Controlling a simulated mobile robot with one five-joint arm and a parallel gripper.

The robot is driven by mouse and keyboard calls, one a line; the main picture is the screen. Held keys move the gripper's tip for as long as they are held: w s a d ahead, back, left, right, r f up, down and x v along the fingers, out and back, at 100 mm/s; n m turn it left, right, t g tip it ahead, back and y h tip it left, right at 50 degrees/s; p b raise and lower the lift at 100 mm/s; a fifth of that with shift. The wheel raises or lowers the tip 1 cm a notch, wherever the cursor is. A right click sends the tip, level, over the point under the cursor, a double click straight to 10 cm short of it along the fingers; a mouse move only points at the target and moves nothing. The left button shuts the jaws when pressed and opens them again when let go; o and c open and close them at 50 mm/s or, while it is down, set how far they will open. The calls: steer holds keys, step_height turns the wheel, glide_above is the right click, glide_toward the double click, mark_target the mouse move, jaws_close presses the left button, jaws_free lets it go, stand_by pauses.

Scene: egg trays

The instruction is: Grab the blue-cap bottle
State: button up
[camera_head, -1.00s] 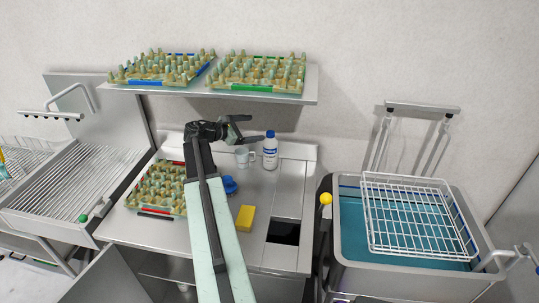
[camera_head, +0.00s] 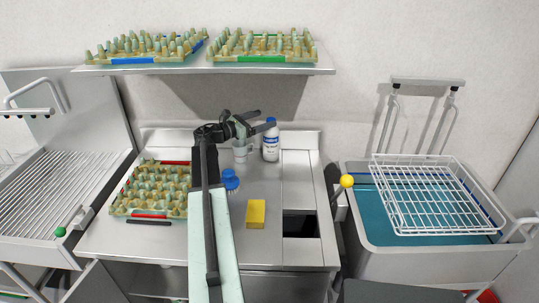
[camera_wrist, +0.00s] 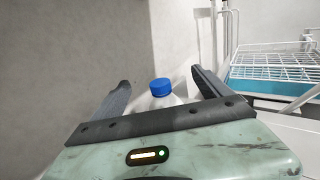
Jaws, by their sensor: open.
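The blue-cap bottle (camera_head: 271,145) is white with a printed label and stands upright at the back of the steel counter, near the wall. My gripper (camera_head: 266,121) is open and empty, just left of the bottle at about the height of its cap. In the wrist view the blue cap (camera_wrist: 161,88) shows between the two fingers of my gripper (camera_wrist: 160,85), beyond the finger base. The bottle's lower body is hidden there by the gripper's bar. I cannot tell whether a finger touches the bottle.
A white mug (camera_head: 239,155) stands left of the bottle, below my gripper. A blue brush (camera_head: 230,180), a yellow sponge (camera_head: 256,214) and an egg tray (camera_head: 150,209) lie on the counter. A shelf (camera_head: 200,70) with two egg trays hangs above. A wire basket (camera_head: 435,195) is at right.

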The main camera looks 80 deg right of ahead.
mark_target(264, 136)
steer(key=f+b, duration=0.2)
steer(key=f, duration=0.1)
steer(key=f+b, duration=0.2)
steer(key=f, duration=0.1)
steer(key=f+b, duration=0.3)
steer(key=shift+w, duration=0.3)
steer(key=shift+s+r, duration=0.1)
steer(key=x, duration=0.2)
steer(key=shift+s+d, duration=0.25)
steer(key=shift+d, duration=0.05)
steer(key=shift+s+d+r, duration=0.2)
steer(key=shift+s+d, duration=0.05)
steer(key=shift+d, duration=0.05)
steer(key=x, duration=0.4)
steer(key=shift+s+d+r+p, duration=0.1)
steer(key=shift+d+p, duration=0.05)
steer(key=shift+p, duration=0.2)
jaws_close()
steer(key=shift+r, duration=0.1)
